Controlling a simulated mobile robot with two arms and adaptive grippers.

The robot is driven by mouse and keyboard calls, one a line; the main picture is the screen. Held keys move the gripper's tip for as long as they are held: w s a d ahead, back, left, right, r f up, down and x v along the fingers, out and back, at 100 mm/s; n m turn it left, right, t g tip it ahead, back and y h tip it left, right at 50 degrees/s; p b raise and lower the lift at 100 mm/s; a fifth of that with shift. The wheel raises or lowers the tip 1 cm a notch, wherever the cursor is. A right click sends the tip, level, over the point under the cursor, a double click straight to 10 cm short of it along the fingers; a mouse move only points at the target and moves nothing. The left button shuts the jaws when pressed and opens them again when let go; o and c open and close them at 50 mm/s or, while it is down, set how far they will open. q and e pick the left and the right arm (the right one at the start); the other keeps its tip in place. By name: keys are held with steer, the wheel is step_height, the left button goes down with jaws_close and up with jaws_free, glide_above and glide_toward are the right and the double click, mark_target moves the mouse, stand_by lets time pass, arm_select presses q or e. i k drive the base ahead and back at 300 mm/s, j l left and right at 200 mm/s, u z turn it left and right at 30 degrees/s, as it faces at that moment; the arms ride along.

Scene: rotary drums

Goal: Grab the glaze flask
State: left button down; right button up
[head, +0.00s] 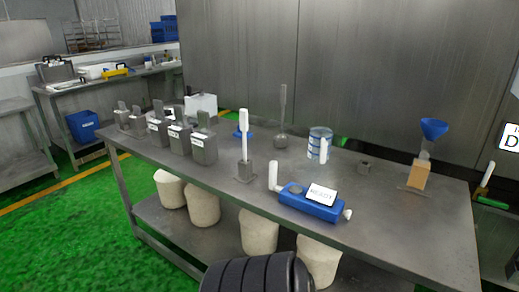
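I cannot tell for sure which item is the glaze flask. Several grey metal containers with white labels (203,148) stand upright in a row on the left half of the steel table (240,205); the labels are too small to read. A round blue-and-clear vessel (319,142) with a white handle-like part stands right of the middle. A blue funnel (433,129) sits above a tan block (419,174) at the right end. Neither gripper shows. A dark ribbed cylinder at the bottom edge seems to be part of my body.
A blue device with a white READY sign (313,201) lies near the table's front edge. Several pale drums (203,204) sit on the lower shelf. A second bench (115,79) is at the back left.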

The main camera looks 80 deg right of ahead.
mark_target(418, 174)
steer(key=z, duration=3.9)
